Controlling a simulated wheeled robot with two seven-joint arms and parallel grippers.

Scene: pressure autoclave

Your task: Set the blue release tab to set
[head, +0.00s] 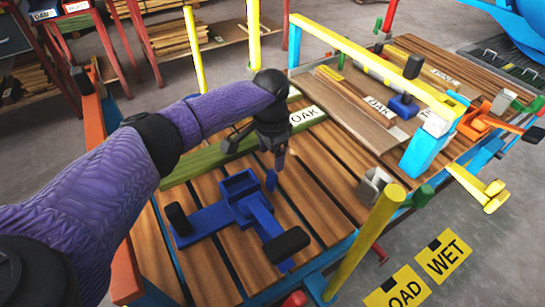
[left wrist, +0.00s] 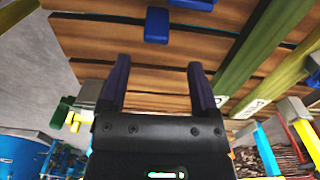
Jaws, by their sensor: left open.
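The blue release tab (head: 271,180) appears to be the small upright blue piece just right of a blue bracket (head: 238,212) with black-capped ends on the wooden slats. In the left wrist view a small blue block (left wrist: 156,25), which looks like the same tab, sits beyond the fingertips, centred between them. My left gripper (head: 279,158) points down, just above and slightly right of the tab, apparently apart from it. In the left wrist view its two fingers (left wrist: 158,62) are spread, with nothing between them. My right gripper is not in view.
A green beam (head: 205,155) with an OAK label lies behind the bracket. A yellow post (head: 365,240) stands at the front right edge. A yellow overhead bar (head: 375,65) crosses above stacked boards. Bare slats (head: 318,180) lie right of the tab.

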